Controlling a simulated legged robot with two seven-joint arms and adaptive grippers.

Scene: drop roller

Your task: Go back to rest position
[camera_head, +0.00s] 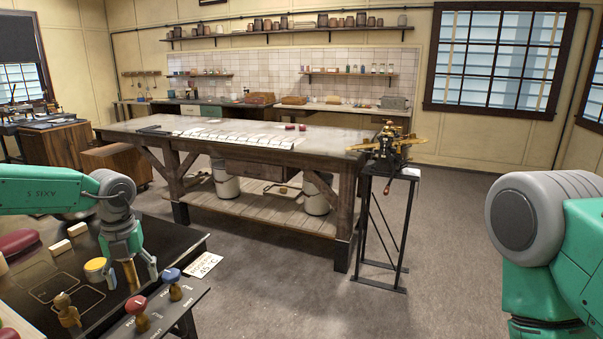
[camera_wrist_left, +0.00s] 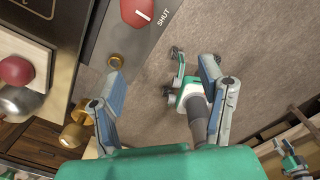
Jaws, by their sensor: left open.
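My left gripper (camera_head: 133,277) comes in from the left, pointing down over the dark workbench at the left.
The dark bench (camera_head: 60,262) carries a red knob (camera_head: 136,306), a blue knob (camera_head: 172,275), a yellow-topped piece (camera_head: 96,267) and a wooden peg (camera_head: 66,309). A white card (camera_head: 204,264) lies by its edge. A large wooden table (camera_head: 325,148) stands beyond. Floor between is clear.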

